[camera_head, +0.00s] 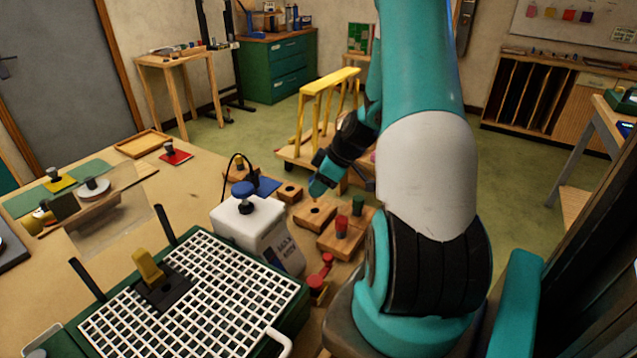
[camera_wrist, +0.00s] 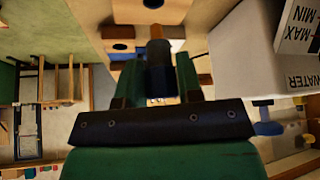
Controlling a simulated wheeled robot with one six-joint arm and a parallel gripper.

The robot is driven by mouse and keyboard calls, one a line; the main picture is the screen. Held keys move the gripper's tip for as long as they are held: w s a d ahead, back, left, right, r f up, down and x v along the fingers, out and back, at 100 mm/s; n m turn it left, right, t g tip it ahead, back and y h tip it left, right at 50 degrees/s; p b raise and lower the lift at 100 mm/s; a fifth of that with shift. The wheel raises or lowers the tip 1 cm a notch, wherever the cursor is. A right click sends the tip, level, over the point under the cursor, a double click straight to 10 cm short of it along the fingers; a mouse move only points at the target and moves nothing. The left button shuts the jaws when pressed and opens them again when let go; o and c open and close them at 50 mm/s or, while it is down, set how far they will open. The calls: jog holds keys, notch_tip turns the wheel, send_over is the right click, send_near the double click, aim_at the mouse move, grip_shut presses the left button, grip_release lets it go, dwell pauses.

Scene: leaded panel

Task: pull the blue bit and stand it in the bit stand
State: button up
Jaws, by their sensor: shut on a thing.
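My gripper (camera_wrist: 160,82) is shut on a dark, bluish cylinder (camera_wrist: 161,72), which I take for the blue bit; a brownish stem shows beyond it. In the head view my gripper (camera_head: 318,186) hangs close above a wooden block with a hole (camera_head: 315,213); the bit is not distinct there. A wooden block (camera_head: 328,240) beside it carries a red bit (camera_head: 341,224) and a green bit (camera_head: 358,204). I cannot tell which block is the bit stand.
A grinder with a white grid (camera_head: 190,300) fills the front. Another holed block (camera_head: 289,192) stands behind. A red clamp-like thing (camera_head: 318,285) lies in front.

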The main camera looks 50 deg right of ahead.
jog(key=shift+f+b, duration=0.5)
jog(key=shift+f, duration=0.45)
jog(key=shift+f+b, duration=0.1)
jog(key=shift+b, duration=0.45)
dwell(1.2)
jog(key=shift+f+b, duration=0.3)
jog(key=shift+f, duration=0.05)
jog(key=shift+f+b, duration=1.05)
jog(key=shift+f, duration=0.1)
jog(key=o, duration=1)
jog(key=shift+r, duration=0.15)
jog(key=b+v, duration=0.1)
jog(key=v, duration=1.6)
jog(key=shift+s+b, duration=0.15)
jog(key=shift+b, duration=0.15)
